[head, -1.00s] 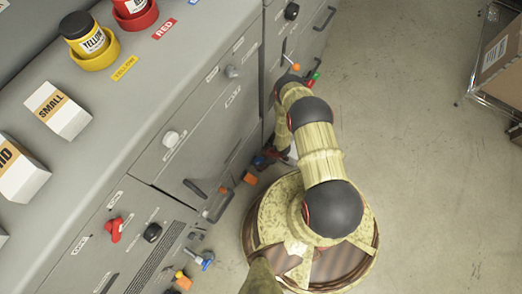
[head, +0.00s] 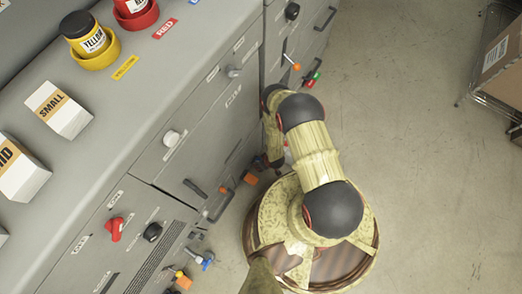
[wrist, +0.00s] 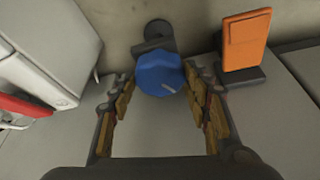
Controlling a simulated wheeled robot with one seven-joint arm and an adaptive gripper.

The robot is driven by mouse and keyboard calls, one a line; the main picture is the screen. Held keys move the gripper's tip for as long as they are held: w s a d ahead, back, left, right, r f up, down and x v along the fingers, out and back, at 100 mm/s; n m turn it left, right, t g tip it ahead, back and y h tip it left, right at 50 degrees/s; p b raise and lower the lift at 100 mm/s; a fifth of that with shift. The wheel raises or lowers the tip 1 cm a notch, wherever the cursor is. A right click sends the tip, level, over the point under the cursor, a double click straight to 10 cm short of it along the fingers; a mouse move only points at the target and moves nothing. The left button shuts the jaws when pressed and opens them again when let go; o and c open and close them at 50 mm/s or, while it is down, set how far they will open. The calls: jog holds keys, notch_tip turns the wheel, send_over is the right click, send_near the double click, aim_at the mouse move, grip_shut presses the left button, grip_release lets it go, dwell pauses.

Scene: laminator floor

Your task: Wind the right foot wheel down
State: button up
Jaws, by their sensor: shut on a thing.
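In the wrist view a blue foot wheel (wrist: 160,74) with a pale mark on its face sits between the fingertips of my gripper (wrist: 163,80), one finger on each side. My gripper is shut on this wheel. A dark round mount shows behind the wheel. In the head view my arm hides the gripped wheel, and the gripper is mostly hidden low against the cabinet. Another blue wheel (head: 207,260) is in plain sight at the lower left of the head view, apart from my gripper.
An orange block (wrist: 244,42) on a dark base stands right of the gripped wheel. A red handle (wrist: 25,106) is at the left of the wrist view. The grey cabinet (head: 185,120) carries knobs and handles. A wire rack with a box (head: 502,55) is far right; the floor between is clear.

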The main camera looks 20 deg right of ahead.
dwell(0.4)
jog(key=o, duration=0.9)
jog(key=v, duration=1.2)
